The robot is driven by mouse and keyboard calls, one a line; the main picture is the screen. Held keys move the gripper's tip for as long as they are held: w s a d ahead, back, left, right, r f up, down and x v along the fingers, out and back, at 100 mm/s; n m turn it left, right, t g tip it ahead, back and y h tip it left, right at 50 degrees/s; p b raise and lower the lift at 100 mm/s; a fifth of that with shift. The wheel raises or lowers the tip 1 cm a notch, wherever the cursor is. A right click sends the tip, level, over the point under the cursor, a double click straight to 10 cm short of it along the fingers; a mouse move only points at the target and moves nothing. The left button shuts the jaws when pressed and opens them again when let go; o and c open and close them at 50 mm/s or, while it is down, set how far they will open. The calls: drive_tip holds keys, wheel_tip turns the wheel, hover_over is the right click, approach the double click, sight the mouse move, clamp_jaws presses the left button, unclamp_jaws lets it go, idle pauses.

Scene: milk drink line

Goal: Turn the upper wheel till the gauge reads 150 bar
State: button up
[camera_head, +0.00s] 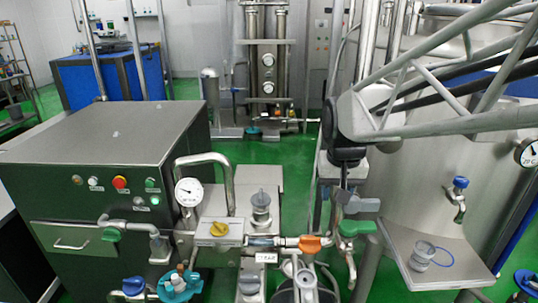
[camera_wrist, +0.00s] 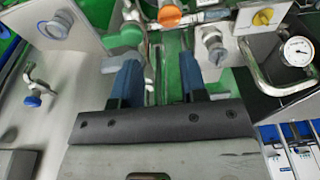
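The round white gauge (camera_head: 188,191) stands on the left of the steel machine block. It also shows at the right of the wrist view (camera_wrist: 297,51); its figures are too small to read. A grey ribbed wheel (camera_head: 261,206) sits upright on top of the block, right of the gauge. A similar grey knob (camera_head: 249,285) is lower, near the front. I cannot tell for certain which is the upper wheel. My gripper (camera_wrist: 158,72) is open, with its two blue fingers apart and nothing between them. In the head view it hangs right of the grey wheel, apart from it.
A yellow knob (camera_head: 219,229), an orange handle (camera_head: 310,244) and a green handle (camera_head: 357,228) lie close around the wheel. A large tank (camera_head: 410,190) and a steel shelf (camera_head: 445,265) with a cup stand at right.

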drive_tip(key=w+a+f, duration=0.2)
drive_tip(key=w+a, duration=0.2)
drive_tip(key=w, duration=0.6)
drive_tip(key=g, duration=0.2)
hover_over(261, 193)
wheel_tip(261, 193, down, 16)
drive_tip(key=shift+s+d+f, duration=0.1)
drive_tip(key=shift+s, duration=0.05)
drive_tip(key=shift+w+f, duration=0.15)
drive_tip(key=shift+w, duration=0.05)
drive_tip(key=shift+f, duration=0.15)
drive_tip(key=shift+f, duration=3.75)
clamp_jaws()
